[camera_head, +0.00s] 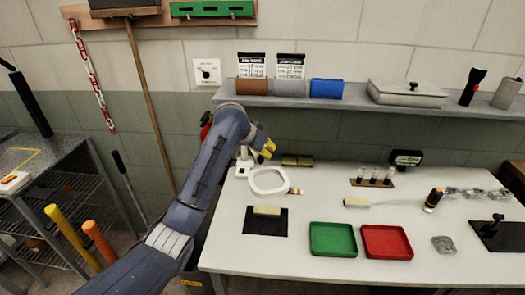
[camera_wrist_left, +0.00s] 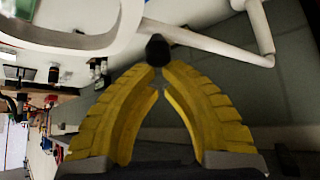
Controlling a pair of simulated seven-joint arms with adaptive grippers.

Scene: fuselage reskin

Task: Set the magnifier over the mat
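The magnifier (camera_head: 249,187) has a white ring-shaped head and stands at the left of the white table, behind the black mat (camera_head: 252,228). A pale block (camera_head: 267,210) lies on the mat. My left gripper (camera_head: 268,149) reaches in behind the ring. In the left wrist view, its yellow fingers (camera_wrist_left: 161,68) converge at a small black knob (camera_wrist_left: 157,48) by the magnifier's white arm (camera_wrist_left: 205,42); the tips appear closed on it. Part of the ring shows at the top left there. My right gripper is not in view.
A green tray (camera_head: 333,253) and a red tray (camera_head: 387,257) sit right of the mat. A shelf (camera_head: 350,104) with rolls overhangs the table's back. Tabletop between mat and rack is mostly clear.

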